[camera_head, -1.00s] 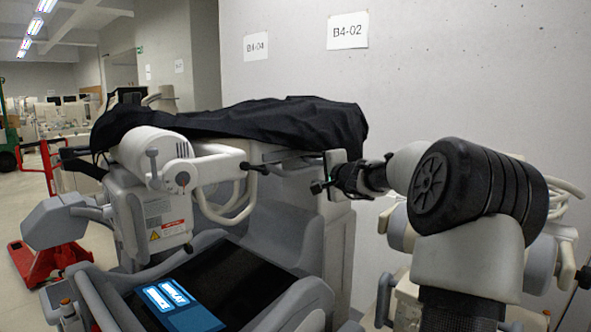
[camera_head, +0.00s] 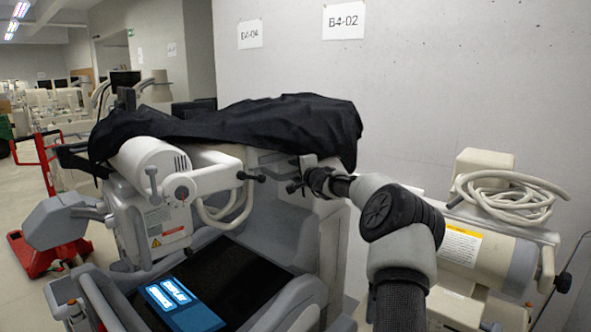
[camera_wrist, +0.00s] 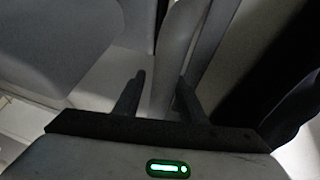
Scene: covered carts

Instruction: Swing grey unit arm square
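The grey unit (camera_head: 160,225) stands at left centre in the head view, with a white cylindrical head (camera_head: 150,160) on top. Its arm (camera_head: 215,180) sticks out to the right from a round joint and ends in a black knob (camera_head: 250,177). My gripper (camera_head: 293,182) is just right of the knob, at about its height, with a small gap showing between them. In the wrist view my gripper (camera_wrist: 157,92) has its two dark fingers apart, with no object clearly held between them. A grey curved panel (camera_wrist: 178,45) shows beyond the fingers; the knob is not identifiable there.
A black cover (camera_head: 260,125) drapes over the unit's top, close above my gripper. A dark pad with a blue label (camera_head: 185,305) lies below. A cart with a coiled hose (camera_head: 510,195) stands right of my arm. A red pallet truck (camera_head: 50,255) is at far left.

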